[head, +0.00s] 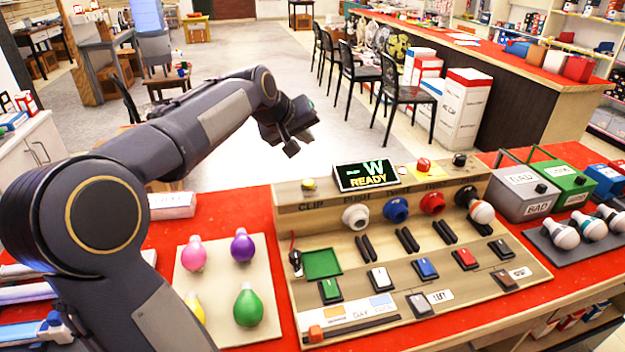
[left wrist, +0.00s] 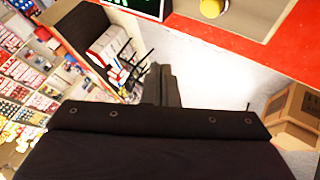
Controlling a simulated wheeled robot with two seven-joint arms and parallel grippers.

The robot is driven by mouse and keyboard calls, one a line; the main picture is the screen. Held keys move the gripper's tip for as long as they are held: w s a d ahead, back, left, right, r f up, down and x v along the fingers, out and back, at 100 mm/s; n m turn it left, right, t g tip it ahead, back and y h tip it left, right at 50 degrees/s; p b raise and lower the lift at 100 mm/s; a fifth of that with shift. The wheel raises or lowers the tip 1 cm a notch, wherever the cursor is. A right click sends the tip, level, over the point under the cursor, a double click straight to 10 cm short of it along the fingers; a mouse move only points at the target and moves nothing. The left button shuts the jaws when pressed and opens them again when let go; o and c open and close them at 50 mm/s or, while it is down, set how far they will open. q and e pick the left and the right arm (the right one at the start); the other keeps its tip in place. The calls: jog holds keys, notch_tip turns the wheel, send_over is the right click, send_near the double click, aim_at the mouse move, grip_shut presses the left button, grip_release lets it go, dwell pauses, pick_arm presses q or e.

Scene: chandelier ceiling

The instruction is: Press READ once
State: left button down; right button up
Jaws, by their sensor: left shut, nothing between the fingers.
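A wooden test console (head: 420,270) stands on the red table. Its black display (head: 366,175) shows "W" and "READY" in lit letters. A yellow button (head: 309,184) is at the console's upper left. A red button (head: 424,164) on a yellow plate and a black knob (head: 459,159) are at its upper right. I cannot read the word READ on any of them. My left gripper (head: 291,148) is shut and empty, in the air beyond the console's back left. In the left wrist view its fingers (left wrist: 166,85) are together, and the yellow button (left wrist: 212,8) shows at the top. My right gripper is out of view.
Coloured bulbs lie on a beige board (head: 189,262) left of the console. White bulbs rest on a dark tray (head: 548,243) at right, by a grey bin (head: 522,190) and a green bin (head: 562,179). Sockets, a white bulb (head: 482,212) and several rocker switches cover the console.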

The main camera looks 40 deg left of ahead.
pick_arm(q)
jog(key=shift+f, duration=0.1)
jog(key=b, duration=0.6)
send_over(306, 184)
notch_tip(306, 184, down, 7)
jog(key=shift+s+r, duration=0.1)
jog(key=shift+f+b, duration=0.8)
jog(key=shift+f, duration=0.1)
jog(key=shift+f, duration=0.15)
dwell(0.9)
jog(key=shift+f, duration=0.3)
jog(key=shift+f+b, duration=0.45)
jog(key=shift+b, duration=0.15)
dwell(0.5)
jog(key=shift+r, duration=0.1)
jog(key=shift+r+p, duration=0.8)
jog(key=shift+p, duration=0.05)
